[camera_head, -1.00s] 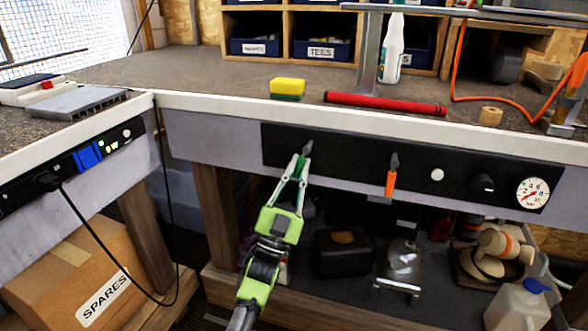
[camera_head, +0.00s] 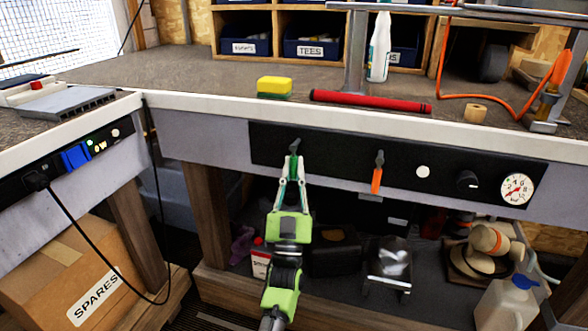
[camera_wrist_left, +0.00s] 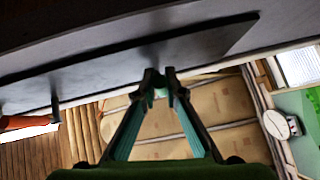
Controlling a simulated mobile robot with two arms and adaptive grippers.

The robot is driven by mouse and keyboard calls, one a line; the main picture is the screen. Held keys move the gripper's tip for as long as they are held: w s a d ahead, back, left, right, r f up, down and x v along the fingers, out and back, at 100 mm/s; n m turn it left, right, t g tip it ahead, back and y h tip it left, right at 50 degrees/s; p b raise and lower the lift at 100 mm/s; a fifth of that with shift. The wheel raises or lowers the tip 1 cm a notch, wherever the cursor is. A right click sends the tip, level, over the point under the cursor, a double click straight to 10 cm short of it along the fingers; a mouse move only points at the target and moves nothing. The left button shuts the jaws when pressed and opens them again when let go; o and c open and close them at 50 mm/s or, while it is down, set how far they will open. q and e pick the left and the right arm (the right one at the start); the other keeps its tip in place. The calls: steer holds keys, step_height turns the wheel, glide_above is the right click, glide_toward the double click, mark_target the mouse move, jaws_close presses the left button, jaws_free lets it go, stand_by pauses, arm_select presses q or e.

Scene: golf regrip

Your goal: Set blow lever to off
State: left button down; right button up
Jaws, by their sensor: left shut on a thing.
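A black control panel (camera_head: 335,151) runs along the front of the bench. At its left a lever with a green handle (camera_head: 294,147) hangs from a grey pivot. My left gripper (camera_head: 293,163) is shut on this green lever, and its fingers hide most of the handle. In the left wrist view the fingertips (camera_wrist_left: 161,84) close around a small green piece below the panel. A second lever with an orange handle (camera_head: 377,179) hangs down further right, apart from the gripper. I cannot read which lever is marked blow. My right gripper is not in view.
Right of the levers are a white button (camera_head: 423,171), a black knob (camera_head: 467,180) and a pressure gauge (camera_head: 516,188). The bench top holds a sponge (camera_head: 274,87) and a red grip (camera_head: 370,101). A lower shelf with several items stands beneath.

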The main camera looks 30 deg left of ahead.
arm_select(q)
steer(key=shift+f, duration=0.1)
steer(key=c, duration=2.1)
jaws_free()
steer(key=shift+r, duration=0.2)
step_height(320, 180, up, 10)
steer(key=shift+d+f, duration=0.1)
steer(key=shift+f, duration=0.1)
